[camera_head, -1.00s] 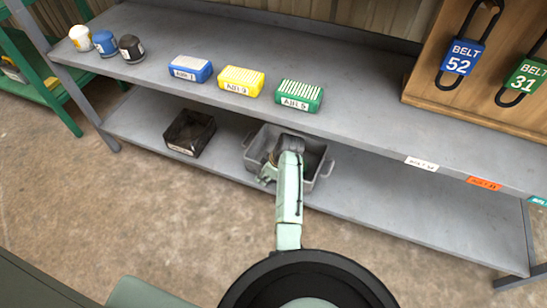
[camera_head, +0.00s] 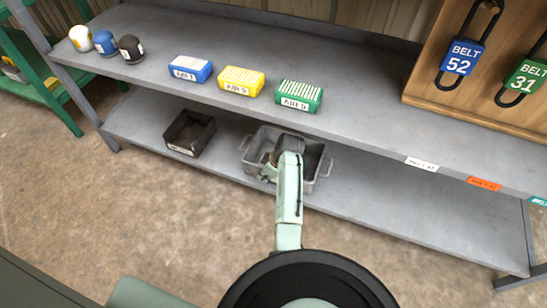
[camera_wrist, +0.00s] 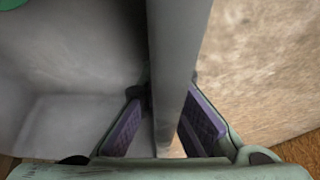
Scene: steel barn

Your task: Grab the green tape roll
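I cannot clearly make out a green tape roll. A small green patch (camera_wrist: 12,4) shows at the top left corner of the wrist view, too cut off to identify.
A black bin (camera_head: 189,135) stands left of the tote on the lower shelf (camera_head: 400,215). The upper shelf (camera_head: 350,75) overhangs at the back and holds blue (camera_head: 190,69), yellow (camera_head: 241,82) and green (camera_head: 298,96) boxes. The lower shelf is clear to the right.

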